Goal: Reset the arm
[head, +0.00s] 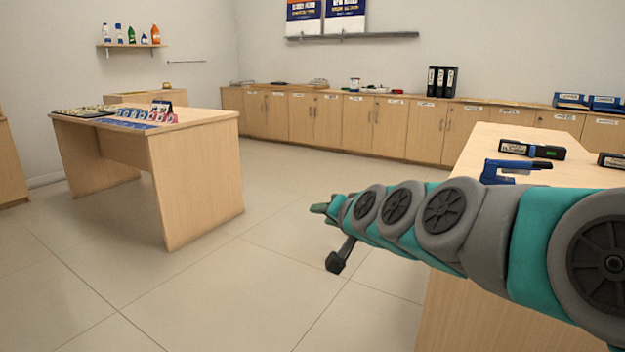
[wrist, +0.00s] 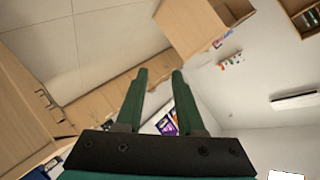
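My arm reaches from the right edge of the head view toward the middle, above the floor. My gripper (head: 318,208) is at its far end, seen small and side-on, with a dark part hanging below the wrist. In the wrist view my gripper (wrist: 160,72) shows two green fingers standing apart with nothing between them. It is open and empty, and touches nothing that I can see. The wrist view is tilted, with the cabinets and wall slanting across it.
A wooden counter (head: 440,300) stands close at right, partly behind my arm, with a blue tool (head: 515,168) and a dark box (head: 532,149) on top. A desk (head: 200,180) with small displays stands at left. Cabinets (head: 375,128) line the back. Open floor (head: 240,290) lies between.

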